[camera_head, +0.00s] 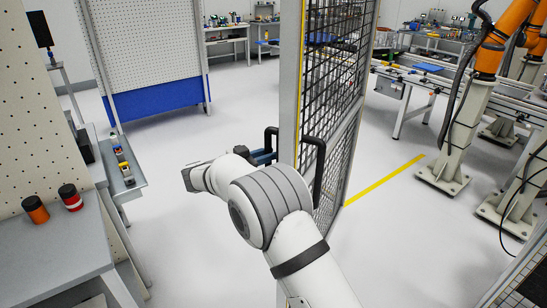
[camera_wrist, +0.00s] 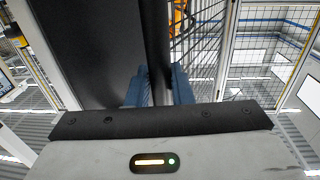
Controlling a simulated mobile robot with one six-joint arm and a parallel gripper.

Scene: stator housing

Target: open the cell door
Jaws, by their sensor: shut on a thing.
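The cell door (camera_head: 290,80) is a tall grey-framed panel with black wire mesh, standing nearly edge-on in the middle of the head view. A black bar handle (camera_head: 318,170) shows on its right side and another black handle (camera_head: 268,137) on its left side. My gripper (camera_head: 262,157) has blue fingers and is at the left handle, partly hidden behind my wrist. In the wrist view, my gripper's blue fingers (camera_wrist: 159,88) are closed around a dark upright bar (camera_wrist: 156,40), which looks like the handle.
Orange robot arms (camera_head: 500,40) on pale pedestals and a conveyor (camera_head: 440,75) stand right of the door. A yellow line (camera_head: 385,181) crosses the floor there. At left are a grey bench (camera_head: 60,240) with two small cans and a pegboard (camera_head: 145,45). The floor between is clear.

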